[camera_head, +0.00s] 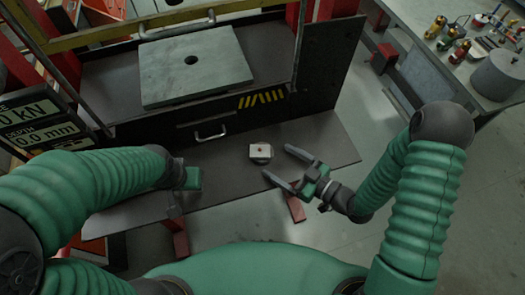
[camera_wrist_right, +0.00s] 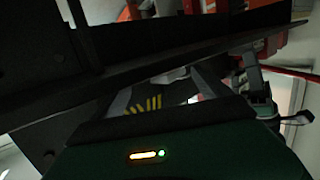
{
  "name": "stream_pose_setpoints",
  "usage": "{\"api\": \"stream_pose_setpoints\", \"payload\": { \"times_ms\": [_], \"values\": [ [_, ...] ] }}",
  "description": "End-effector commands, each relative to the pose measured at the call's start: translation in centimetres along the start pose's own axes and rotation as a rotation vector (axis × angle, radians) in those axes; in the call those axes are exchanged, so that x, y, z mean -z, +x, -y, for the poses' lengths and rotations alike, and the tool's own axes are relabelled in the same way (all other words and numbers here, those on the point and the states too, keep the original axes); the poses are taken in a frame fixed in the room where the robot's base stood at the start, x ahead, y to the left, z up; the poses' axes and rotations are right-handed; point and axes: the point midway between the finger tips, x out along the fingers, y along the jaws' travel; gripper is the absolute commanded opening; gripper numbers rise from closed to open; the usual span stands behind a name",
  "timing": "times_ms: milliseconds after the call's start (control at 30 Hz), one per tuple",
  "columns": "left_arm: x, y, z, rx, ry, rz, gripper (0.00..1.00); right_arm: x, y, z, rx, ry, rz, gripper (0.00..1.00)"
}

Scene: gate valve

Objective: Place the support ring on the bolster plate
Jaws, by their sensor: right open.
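A small block-like piece with a pale square top and a dark centre spot, seemingly the support ring (camera_head: 260,151), sits on the dark front shelf. The bolster plate (camera_head: 220,75), a thick grey square slab with a central hole, lies behind it inside the press frame. My right gripper (camera_head: 277,161) is open and empty, its two fingers pointing left toward the ring, just right of it and apart. In the right wrist view a pale thing (camera_wrist_right: 172,76), perhaps the ring, shows between the fingers. My left gripper (camera_head: 191,178) is over the shelf's left part; its fingers are not clear.
A drawer front with a metal handle (camera_head: 210,133) and yellow-black stripes stands between shelf and plate. A dark upright panel (camera_head: 327,65) flanks the plate on the right. A side bench (camera_head: 445,75) at upper right holds small fittings and a grey cylinder (camera_head: 499,75).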

Motion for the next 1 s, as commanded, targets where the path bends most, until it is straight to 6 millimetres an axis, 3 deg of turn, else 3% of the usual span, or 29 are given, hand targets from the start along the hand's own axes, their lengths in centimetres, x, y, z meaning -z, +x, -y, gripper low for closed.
{"api": "stream_pose_setpoints", "payload": {
  "times_ms": [233,500,1000],
  "values": [
    [0.3,-1.4,0.0,0.0,0.0,0.0,0.36,0.1,4.2,0.5,0.003,-0.001,-0.001,0.87],
    [0.3,-1.4,0.0,0.0,0.0,0.0,0.36,-0.1,5.0,0.4,0.0,-0.001,0.001,0.87],
    [0.3,-1.4,0.0,0.0,0.0,0.0,0.36,-0.1,4.9,0.4,-0.001,0.0,0.001,0.23]
  ]
}}
